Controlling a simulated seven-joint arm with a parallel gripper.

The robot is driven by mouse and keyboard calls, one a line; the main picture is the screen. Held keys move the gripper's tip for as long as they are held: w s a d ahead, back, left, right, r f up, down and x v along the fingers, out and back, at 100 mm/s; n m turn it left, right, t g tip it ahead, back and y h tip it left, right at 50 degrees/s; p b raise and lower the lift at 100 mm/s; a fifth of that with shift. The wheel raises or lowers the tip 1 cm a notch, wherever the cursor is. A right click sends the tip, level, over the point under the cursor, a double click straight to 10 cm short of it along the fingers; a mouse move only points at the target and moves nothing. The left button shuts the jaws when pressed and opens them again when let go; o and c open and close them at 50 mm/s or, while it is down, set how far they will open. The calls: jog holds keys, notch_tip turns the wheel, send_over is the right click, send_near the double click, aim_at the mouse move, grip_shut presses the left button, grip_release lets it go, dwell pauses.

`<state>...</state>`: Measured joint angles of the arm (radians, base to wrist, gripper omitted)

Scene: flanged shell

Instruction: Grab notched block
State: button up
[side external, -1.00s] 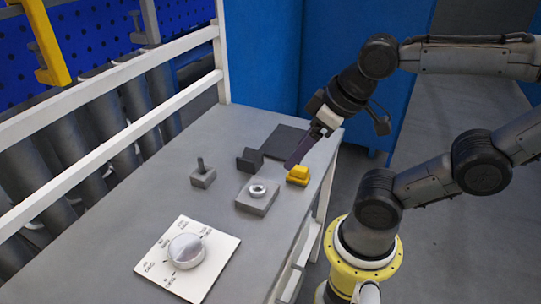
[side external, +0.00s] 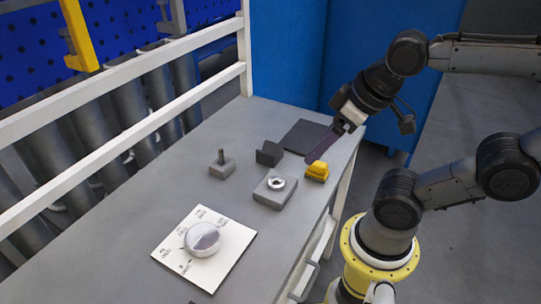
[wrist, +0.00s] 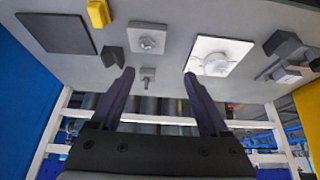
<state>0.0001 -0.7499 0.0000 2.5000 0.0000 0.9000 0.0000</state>
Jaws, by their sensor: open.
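A small dark grey block (side external: 269,153) with a notch-like, angled outline stands on the grey table; it also shows in the wrist view (wrist: 111,57), left of my gripper. A yellow block (side external: 317,171) with a stepped top sits near the table's right edge and at the top of the wrist view (wrist: 98,13). I cannot tell for sure which of the two is the notched block. My gripper (wrist: 159,73) is open with nothing between its fingers. In the side view its fingers (side external: 310,158) appear close to the yellow block; their height above the table is unclear.
A white panel with a round dial (side external: 203,238) lies at the front. A white rail (side external: 120,75) borders the table's left side.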

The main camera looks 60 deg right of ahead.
jog(key=shift+o, duration=0.2)
jog(key=o, duration=0.3)
